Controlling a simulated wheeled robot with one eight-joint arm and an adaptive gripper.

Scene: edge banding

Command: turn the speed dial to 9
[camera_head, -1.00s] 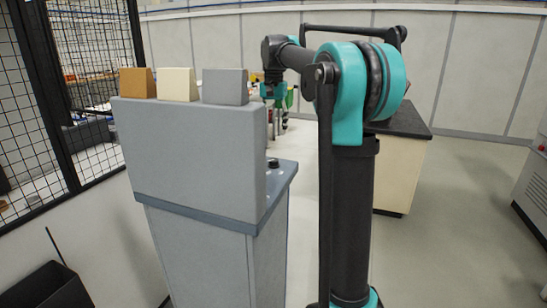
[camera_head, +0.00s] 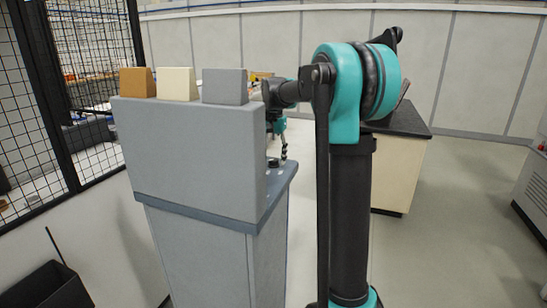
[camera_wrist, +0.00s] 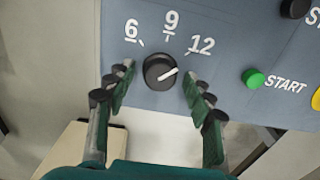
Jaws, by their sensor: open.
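The black speed dial (camera_wrist: 160,72) shows in the wrist view on a blue-grey panel (camera_wrist: 228,30), with the labels 6, 9 and 12 around its top. Its white pointer line slants up and right, toward the 12 side rather than the 9. My gripper (camera_wrist: 158,86) is open, with one finger left of the dial and one right of it. The fingers look apart from the dial; their height above the panel is hard to tell. In the head view my gripper (camera_head: 283,150) is low over the console top, partly hidden behind the grey housing.
A green START button (camera_wrist: 254,78) lies right of the dial, with a black knob (camera_wrist: 295,8) above it. In the head view the tall grey console housing (camera_head: 190,150) carries three wedge blocks on top. A dark-topped cabinet (camera_head: 405,165) stands behind my arm.

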